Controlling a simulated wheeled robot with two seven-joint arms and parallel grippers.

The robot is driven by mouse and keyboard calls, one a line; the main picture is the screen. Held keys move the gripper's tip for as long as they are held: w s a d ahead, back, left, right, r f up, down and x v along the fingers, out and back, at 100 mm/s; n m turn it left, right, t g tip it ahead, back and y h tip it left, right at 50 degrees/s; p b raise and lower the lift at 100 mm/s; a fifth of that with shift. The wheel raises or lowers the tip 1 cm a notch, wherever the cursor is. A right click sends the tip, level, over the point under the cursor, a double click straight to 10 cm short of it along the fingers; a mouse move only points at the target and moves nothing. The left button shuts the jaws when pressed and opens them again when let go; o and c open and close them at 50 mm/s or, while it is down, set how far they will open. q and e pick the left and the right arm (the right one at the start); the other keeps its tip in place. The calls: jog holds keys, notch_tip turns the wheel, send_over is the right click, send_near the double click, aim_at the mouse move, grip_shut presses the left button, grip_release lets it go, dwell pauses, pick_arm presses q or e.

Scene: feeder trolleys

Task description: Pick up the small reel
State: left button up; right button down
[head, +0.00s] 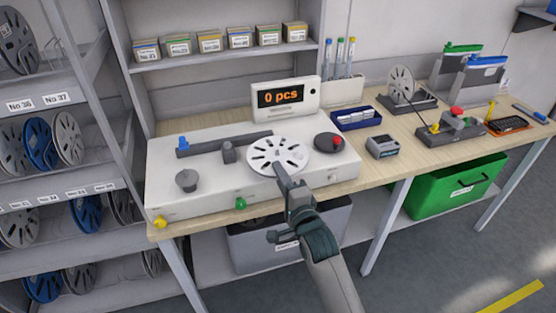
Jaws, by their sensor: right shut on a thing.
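The small reel (278,154), a white disc with dark slots, is at the middle of the white counting machine (205,160). My right gripper (280,175) reaches it from the front and is shut on its near edge. The fingers hide part of that edge. I cannot tell whether the reel rests on the machine or is held just above it. My left gripper is not in view.
A small grey device (382,147) and a blue tray (357,119) stand further right. A rack (60,190) with several reels is at left. A green bin (455,190) is under the table.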

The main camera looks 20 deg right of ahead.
jog(key=shift+r, duration=0.1)
jog(key=shift+r, duration=0.6)
notch_tip(320, 180, up, 2)
jog(key=shift+r+b, duration=0.2)
jog(key=shift+b, duration=0.4)
jog(key=d+r+b, duration=0.2)
jog(key=d+r, duration=0.5)
jog(key=d, duration=0.4)
jog(key=shift+d+r, duration=0.15)
jog(key=shift+d, duration=0.2)
